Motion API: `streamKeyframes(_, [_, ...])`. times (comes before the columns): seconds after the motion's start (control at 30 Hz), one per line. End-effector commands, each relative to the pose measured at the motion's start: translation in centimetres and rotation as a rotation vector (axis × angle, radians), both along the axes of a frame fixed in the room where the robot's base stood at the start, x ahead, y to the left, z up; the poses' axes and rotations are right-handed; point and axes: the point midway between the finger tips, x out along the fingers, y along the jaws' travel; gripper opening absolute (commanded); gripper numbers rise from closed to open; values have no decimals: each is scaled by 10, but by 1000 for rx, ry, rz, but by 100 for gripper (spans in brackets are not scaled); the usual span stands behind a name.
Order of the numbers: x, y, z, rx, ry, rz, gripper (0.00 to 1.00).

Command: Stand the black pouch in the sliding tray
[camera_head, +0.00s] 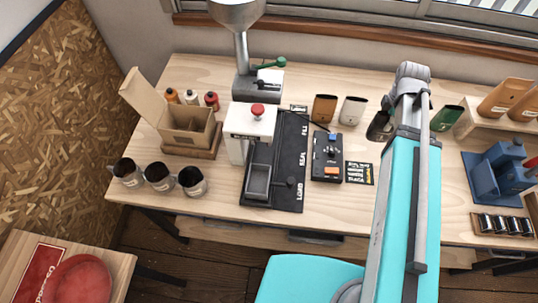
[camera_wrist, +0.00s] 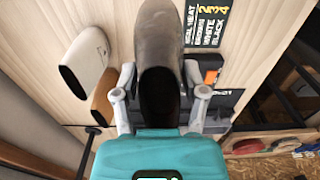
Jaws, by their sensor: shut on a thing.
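The black pouch (camera_head: 379,127) is at the right of the bench in the head view, partly covered by my arm. In the wrist view the pouch (camera_wrist: 165,40) lies between the fingers of my gripper (camera_wrist: 160,84), its dark open mouth towards the camera. My gripper is shut on it; whether the pouch touches the bench I cannot tell. The sliding tray (camera_head: 248,183) is a small grey open box at the LOAD end of the black base (camera_head: 287,165), in front of the white sealing head (camera_head: 249,120). It looks empty and is well left of my gripper.
A brown pouch (camera_head: 324,109), a white pouch (camera_head: 353,111) and a green pouch (camera_head: 444,119) stand along the back. A black control box (camera_head: 327,157) lies between the pouch and the tray.

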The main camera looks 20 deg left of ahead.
Motion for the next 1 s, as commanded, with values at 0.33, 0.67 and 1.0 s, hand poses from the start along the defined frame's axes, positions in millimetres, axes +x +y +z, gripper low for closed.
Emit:
streamKeyframes(0.33, [0, 0, -26, 0, 0, 0, 31])
streamKeyframes(0.67, [0, 0, -24, 0, 0, 0, 31])
streamKeyframes(1.0, [0, 0, -25, 0, 0, -1, 31])
